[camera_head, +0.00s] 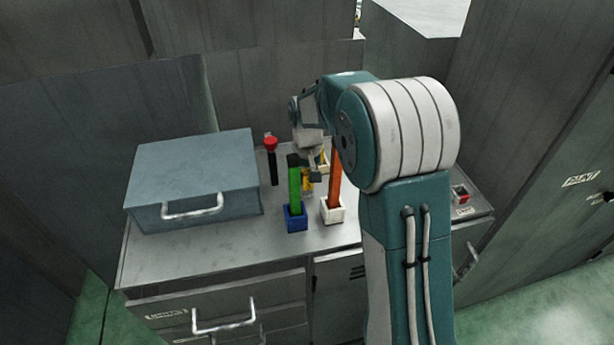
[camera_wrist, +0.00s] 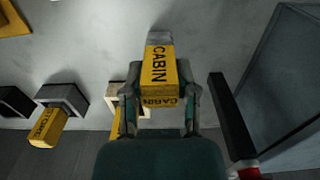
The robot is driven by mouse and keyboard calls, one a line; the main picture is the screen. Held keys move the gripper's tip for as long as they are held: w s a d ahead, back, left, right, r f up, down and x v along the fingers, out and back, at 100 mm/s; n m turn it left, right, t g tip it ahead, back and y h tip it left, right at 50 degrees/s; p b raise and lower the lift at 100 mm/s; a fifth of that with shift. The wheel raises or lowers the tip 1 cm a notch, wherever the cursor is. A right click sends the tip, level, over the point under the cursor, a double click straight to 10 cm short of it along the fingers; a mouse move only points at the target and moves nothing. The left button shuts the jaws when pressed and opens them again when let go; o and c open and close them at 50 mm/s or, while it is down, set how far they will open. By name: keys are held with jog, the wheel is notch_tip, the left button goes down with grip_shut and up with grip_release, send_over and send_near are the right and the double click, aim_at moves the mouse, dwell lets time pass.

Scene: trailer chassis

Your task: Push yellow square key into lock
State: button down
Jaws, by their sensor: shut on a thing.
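A yellow square key (camera_wrist: 160,66) marked CABIN sits between the two fingers of my gripper (camera_wrist: 160,88) in the wrist view. A grey block shows at its far end; I cannot tell whether the key is inside a lock. In the head view my gripper (camera_head: 314,172) is low over the cabinet top, with a bit of yellow (camera_head: 308,183) below it, partly hidden behind a green key. The lock under the yellow key is not clearly visible.
The green key (camera_head: 294,184) stands in a blue lock (camera_head: 295,222). An orange key (camera_head: 335,172) stands in a white lock (camera_head: 333,214), close by. A black stick with a red knob (camera_head: 270,143) and a blue-grey case (camera_head: 192,170) are left. The cabinet's front left top is clear.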

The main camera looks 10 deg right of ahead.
jog(key=shift+c, duration=1.9)
grip_release()
